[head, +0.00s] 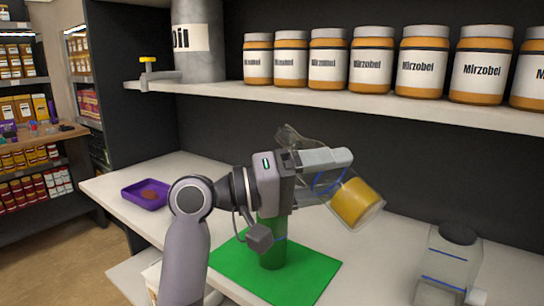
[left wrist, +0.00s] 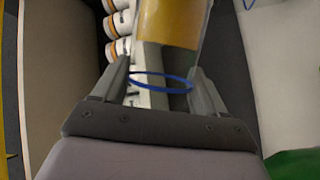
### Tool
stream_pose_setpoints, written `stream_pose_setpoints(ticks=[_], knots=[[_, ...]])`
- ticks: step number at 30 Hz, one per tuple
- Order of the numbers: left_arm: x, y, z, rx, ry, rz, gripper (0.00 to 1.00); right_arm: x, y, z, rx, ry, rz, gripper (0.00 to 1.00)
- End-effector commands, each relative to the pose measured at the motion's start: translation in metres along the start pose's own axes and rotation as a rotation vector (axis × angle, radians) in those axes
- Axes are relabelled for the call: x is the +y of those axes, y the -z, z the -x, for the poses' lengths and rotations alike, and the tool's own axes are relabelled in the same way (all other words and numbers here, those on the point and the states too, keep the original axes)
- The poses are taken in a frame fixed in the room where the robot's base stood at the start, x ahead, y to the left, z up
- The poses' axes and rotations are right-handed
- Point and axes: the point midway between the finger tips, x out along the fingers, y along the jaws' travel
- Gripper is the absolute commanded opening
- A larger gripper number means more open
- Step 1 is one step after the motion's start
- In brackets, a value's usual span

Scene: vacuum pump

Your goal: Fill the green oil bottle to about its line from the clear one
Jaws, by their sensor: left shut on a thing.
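My left gripper (head: 318,168) is shut on a clear bottle with a blue line and holds it above the counter. This clear bottle (head: 355,203) is tilted, its narrow end up and left and its orange-yellow oil gathered at the lower right end. In the left wrist view the bottle (left wrist: 170,25) and its blue ring sit between the gripper's fingers (left wrist: 160,78). The green bottle (head: 272,252) stands upright on a green mat (head: 312,272), below my gripper. My wrist hides its upper part, so its mouth and oil level cannot be seen. My right gripper is out of view.
Another clear, dark-capped container with blue lines (head: 447,262) stands on the counter at right. A purple tray (head: 146,195) lies at left. A shelf (head: 330,97) above carries several Mirzobel jars (head: 422,62) and a large grey can with a yellow-handled tap (head: 148,68).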

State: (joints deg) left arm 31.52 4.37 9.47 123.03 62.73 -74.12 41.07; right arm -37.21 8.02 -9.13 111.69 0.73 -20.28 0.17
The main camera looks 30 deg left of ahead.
Motion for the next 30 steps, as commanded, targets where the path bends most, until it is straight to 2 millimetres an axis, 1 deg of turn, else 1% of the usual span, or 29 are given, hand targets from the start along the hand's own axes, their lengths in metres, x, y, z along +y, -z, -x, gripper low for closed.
stream_pose_setpoints(ticks=[30], knots=[[0.0081, 0.0022, -0.0009, 0.018, -0.026, 0.057, 0.30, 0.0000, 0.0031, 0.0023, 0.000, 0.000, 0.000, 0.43]])
